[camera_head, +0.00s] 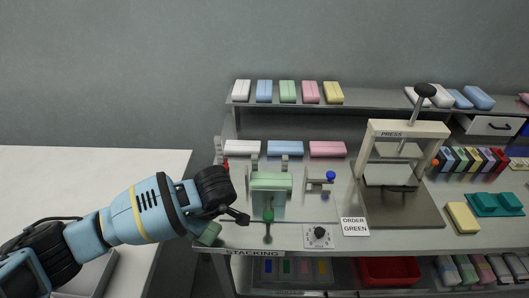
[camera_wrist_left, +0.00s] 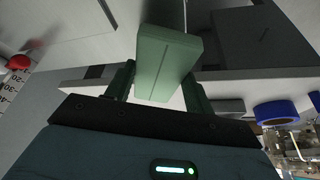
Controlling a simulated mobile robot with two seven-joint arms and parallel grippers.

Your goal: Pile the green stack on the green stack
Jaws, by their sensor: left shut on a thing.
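My left gripper (camera_head: 222,224) is at the front left of the stacking station, left of the green knob (camera_head: 268,215). It is shut on a green stack, a plain block that shows between the two fingers in the left wrist view (camera_wrist_left: 167,62). In the head view the held green stack (camera_head: 208,234) shows just below the dark wrist, partly hidden by it. Another green stack (camera_head: 271,181) lies on the stacking fixture, to the right of and behind my gripper, apart from it. My right gripper is not in view.
White (camera_head: 242,147), blue (camera_head: 285,147) and pink (camera_head: 327,148) blocks lie behind the fixture. A press (camera_head: 404,130) stands to the right. An ORDER GREEN card (camera_head: 355,226) and a dial (camera_head: 319,236) are at the front. A red bin (camera_head: 388,271) is below.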

